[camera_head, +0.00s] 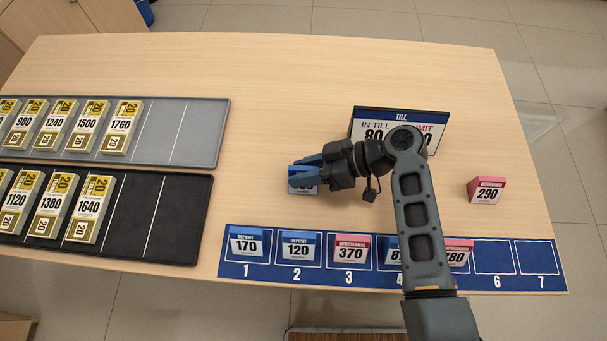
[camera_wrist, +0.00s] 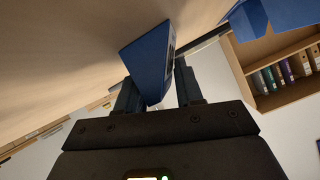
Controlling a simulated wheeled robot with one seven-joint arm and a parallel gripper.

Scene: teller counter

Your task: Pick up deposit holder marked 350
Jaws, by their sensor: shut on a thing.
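My gripper (camera_head: 304,170) is over the middle of the counter, left of the till sign. It is shut on a blue deposit holder (camera_head: 303,188), whose white face is mostly covered by the fingers, so its number cannot be read. In the wrist view the blue holder (camera_wrist: 148,58) sits tilted between the two fingers (camera_wrist: 155,92). I cannot tell whether it touches the counter.
A blue numbered strip (camera_head: 390,283) along the front edge carries holders 170 (camera_head: 247,245), 120 (camera_head: 298,247), 370 (camera_head: 351,252) and others partly behind my arm. The till sign (camera_head: 372,125), pink 290 holder (camera_head: 487,190), grey tray (camera_head: 190,140) and black tray (camera_head: 170,225) stand around.

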